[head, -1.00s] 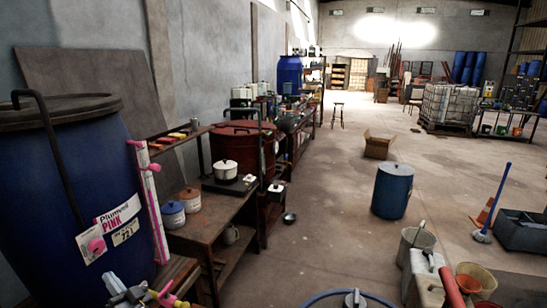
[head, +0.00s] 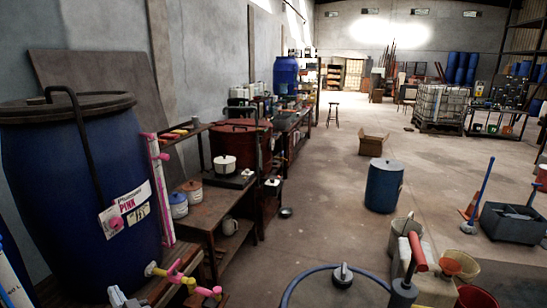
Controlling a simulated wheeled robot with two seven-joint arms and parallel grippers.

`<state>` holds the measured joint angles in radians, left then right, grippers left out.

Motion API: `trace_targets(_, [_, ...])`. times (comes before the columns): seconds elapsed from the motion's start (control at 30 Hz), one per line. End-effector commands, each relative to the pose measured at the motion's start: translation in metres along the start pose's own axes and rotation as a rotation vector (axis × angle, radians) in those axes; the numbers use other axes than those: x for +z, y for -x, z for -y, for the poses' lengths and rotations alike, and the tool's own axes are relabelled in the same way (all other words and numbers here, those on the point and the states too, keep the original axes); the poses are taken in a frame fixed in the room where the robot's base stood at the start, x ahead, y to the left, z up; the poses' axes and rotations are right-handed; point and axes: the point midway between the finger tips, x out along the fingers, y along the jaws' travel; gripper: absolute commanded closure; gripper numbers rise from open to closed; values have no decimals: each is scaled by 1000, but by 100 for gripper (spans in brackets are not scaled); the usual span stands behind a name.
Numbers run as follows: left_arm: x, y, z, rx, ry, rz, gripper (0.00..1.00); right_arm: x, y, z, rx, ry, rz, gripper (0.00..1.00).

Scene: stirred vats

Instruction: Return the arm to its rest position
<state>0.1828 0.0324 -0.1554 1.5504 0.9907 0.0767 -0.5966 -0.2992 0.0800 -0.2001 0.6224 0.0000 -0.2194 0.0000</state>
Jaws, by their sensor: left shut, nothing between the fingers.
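My left gripper (head: 124,298) shows at the bottom left edge as a small pale grey shape, partly cut off by the frame. It is shut and holds nothing. It is in front of the big blue vat (head: 85,180) and to the left of a pink and yellow tap (head: 180,275). I cannot tell the exact gap between them. The vat has a dark lid and a label (head: 125,210) reading PINK. My right gripper is not in view.
A dark wooden bench (head: 215,205) with pots stands right of the vat. A blue-rimmed round thing with a grey knob (head: 342,275) and a red-handled tool (head: 417,252) are near the bottom. A blue drum (head: 384,187) stands on the floor; the floor beyond is largely clear.

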Motion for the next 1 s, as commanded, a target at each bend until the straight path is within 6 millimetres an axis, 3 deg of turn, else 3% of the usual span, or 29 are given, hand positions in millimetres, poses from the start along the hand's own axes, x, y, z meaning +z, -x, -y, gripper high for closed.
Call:
trace_targets(0.27, [39, 51, -32, 344, 132, 174, 100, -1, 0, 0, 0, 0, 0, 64])
trace_targets(0.37, [54, 90, -42, 522, 168, 279, 100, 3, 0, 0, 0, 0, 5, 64])
trace_targets(0.47, [71, 149, -43, 734, 177, 428, 100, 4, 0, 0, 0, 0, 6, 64])
trace_targets(0.5, [77, 176, -40, 815, 167, 494, 100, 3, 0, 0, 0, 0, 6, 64])
trace_targets(0.6, [87, 229, -25, 960, 123, 628, 100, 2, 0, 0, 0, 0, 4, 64])
trace_targets(0.7, [94, 268, -7, 1049, 69, 727, 100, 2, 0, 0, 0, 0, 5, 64])
trace_targets(1.0, [106, 344, 50, 1185, -100, 935, 100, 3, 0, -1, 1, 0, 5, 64])
